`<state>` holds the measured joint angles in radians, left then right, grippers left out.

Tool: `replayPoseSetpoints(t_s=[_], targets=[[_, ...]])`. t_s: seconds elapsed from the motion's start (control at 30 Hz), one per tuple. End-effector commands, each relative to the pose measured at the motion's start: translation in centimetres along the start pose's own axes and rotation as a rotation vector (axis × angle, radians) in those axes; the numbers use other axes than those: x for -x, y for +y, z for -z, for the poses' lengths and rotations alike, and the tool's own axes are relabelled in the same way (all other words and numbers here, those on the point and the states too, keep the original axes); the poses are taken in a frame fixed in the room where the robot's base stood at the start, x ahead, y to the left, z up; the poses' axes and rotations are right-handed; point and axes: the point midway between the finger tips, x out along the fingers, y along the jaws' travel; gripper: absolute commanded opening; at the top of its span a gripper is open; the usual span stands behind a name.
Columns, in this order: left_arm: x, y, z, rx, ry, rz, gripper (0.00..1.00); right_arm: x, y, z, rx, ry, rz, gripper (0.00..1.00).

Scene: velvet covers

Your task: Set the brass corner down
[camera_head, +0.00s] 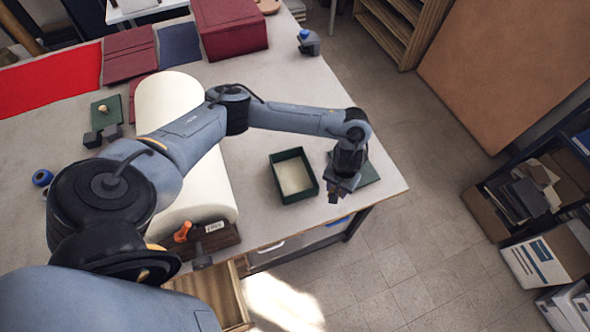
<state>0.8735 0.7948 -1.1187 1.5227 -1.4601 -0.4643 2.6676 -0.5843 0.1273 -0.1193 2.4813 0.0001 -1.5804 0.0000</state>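My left arm comes in from the lower left and reaches across the table. Its gripper (337,194) points down near the table's right corner, beside a flat dark green piece (367,174) that it partly covers. The fingers are small and dark, and I cannot tell whether they are open or hold something. I cannot make out a brass corner at the gripper. A small brass-coloured item (102,108) sits on a green board (111,118) at the left. An open green box (303,192) with a pale inside stands left of the gripper. My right gripper is not in view.
A thick cream roll (210,190) lies under my arm. Dark red covers (128,52), a dark red box (231,30) and red cloth (50,80) lie at the back left.

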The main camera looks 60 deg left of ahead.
Motion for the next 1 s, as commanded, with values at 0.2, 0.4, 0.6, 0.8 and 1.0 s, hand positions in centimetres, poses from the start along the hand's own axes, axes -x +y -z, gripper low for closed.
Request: replayPoseSetpoints(t_s=[0.2,0.4,0.6,0.8,1.0], targets=[[0.8,-4.1,-0.9,0.076,-0.003,0.002,0.13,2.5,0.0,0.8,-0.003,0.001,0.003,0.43],[0.8,-6.0,-1.0,0.106,-0.002,0.001,0.13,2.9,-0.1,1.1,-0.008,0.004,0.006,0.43],[-1.0,-8.6,-0.4,0.116,-0.002,0.002,0.13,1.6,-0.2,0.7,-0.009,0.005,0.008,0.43],[-3.7,-12.5,0.7,0.117,-0.003,0.002,0.13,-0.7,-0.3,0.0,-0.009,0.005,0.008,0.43],[-5.5,-15.7,1.7,0.115,-0.002,0.000,0.13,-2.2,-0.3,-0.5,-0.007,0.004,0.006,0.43]])
